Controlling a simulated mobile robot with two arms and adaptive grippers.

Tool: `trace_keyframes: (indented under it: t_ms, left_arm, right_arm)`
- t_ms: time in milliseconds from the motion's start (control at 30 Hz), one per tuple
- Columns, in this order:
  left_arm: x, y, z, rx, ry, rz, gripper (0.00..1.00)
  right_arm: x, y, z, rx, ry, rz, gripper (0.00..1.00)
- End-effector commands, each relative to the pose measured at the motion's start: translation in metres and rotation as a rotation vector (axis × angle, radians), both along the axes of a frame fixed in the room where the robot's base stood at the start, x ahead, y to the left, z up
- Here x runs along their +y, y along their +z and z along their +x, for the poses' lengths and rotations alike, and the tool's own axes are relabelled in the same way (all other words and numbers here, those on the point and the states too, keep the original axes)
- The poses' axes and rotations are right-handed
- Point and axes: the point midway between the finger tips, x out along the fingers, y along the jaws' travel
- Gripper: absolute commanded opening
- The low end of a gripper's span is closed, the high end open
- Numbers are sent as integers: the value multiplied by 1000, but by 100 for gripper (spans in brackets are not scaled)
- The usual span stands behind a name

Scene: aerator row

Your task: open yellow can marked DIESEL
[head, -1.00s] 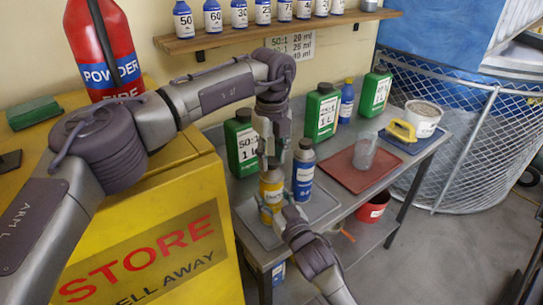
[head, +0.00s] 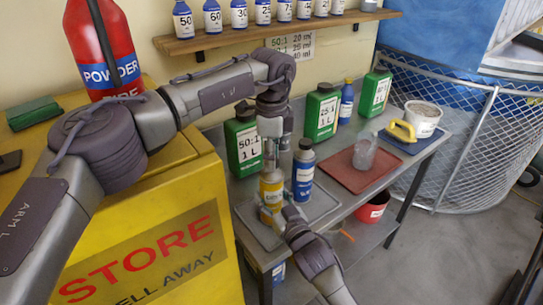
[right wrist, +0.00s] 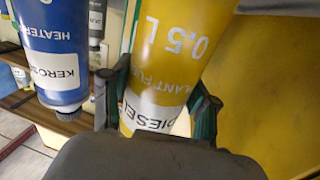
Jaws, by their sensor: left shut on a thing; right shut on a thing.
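The yellow can marked DIESEL (head: 271,187) stands upright on a grey tray (head: 318,208) on the bench. In the right wrist view the can (right wrist: 180,55) shows upside down, with the fingers on both sides of it. My right gripper (head: 272,208) is shut on the lower body of the can. My left gripper (head: 270,155) comes down from above and is shut at the can's top, on its cap. The cap is mostly hidden by the fingers.
A blue can marked KEROSENE (head: 303,174) stands close to the right of the yellow can; it also shows in the right wrist view (right wrist: 60,50). A green 50:1 container (head: 243,145) stands behind. A red tray (head: 352,172) with a clear cup (head: 365,152) lies further right.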

Motion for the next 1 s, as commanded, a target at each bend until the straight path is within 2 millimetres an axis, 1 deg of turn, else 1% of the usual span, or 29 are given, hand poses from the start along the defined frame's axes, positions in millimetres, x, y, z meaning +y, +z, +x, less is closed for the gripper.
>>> trace_keyframes:
  t_ms: [33, 700, 1000]
  left_arm:
    - [0, 0, 0, 0, 0, 0, 0]
    - [0, 21, 0, -1, 0, 0, 0]
    - [0, 22, 0, 0, 0, 0, 0]
  right_arm:
    - [0, -3, -1, 6, 0, -2, 0]
    - [0, -3, -1, 6, 0, -2, 0]
    - [0, -3, -1, 6, 0, -2, 0]
